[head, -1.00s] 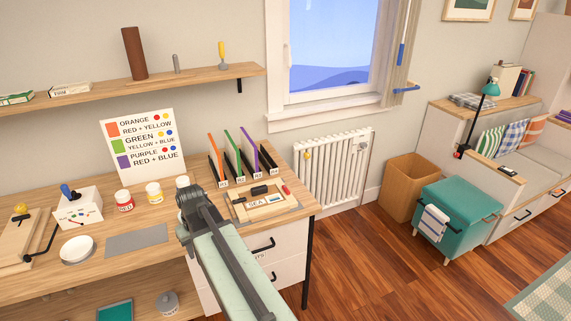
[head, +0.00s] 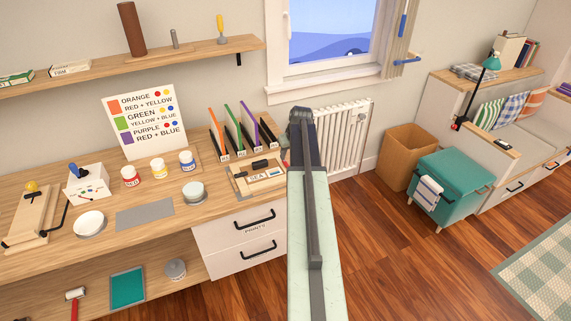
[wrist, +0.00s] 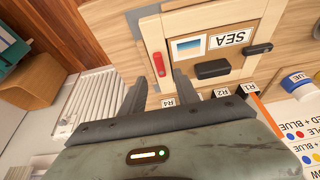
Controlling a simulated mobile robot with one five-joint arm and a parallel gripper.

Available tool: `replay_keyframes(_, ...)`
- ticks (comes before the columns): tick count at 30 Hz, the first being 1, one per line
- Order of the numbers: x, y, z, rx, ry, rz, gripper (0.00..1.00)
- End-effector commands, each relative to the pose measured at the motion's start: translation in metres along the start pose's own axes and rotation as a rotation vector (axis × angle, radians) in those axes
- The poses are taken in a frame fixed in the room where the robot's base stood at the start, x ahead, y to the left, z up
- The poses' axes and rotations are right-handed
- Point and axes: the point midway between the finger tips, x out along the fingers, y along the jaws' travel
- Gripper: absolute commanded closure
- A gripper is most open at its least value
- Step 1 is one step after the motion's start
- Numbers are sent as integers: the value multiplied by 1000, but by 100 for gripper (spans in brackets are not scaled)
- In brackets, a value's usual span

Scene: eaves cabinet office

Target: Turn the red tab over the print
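The red tab (wrist: 159,64) sits on the wooden frame's border in the wrist view, beside the small blue-and-white print (wrist: 188,47) and not over it. The wooden frame (wrist: 222,18) also holds a "SEA" label (wrist: 230,38). It lies on the desk in the head view (head: 240,188), just left of my arm. My gripper (wrist: 159,76) is open and empty, its two dark fingers apart and pointing at the frame's edge, with the red tab just beyond the gap between them. In the head view my arm hides the fingertips and most of the tab.
Black blocks (wrist: 212,69) (wrist: 257,48) sit on the frame near the print. Slotted dividers with coloured strips (head: 237,150) stand behind the frame. Paint jars (head: 159,168) are to the left. The radiator (head: 342,135) and open floor are to the right.

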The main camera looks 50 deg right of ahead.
Motion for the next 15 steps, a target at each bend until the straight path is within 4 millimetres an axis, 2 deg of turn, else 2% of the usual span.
replay_keyframes(1,17,0,2,-1,0,0,63)
replay_keyframes(7,53,0,2,0,-1,0,63)
replay_keyframes(10,62,0,2,0,-1,0,63)
replay_keyframes(15,61,-1,0,0,-1,0,63)
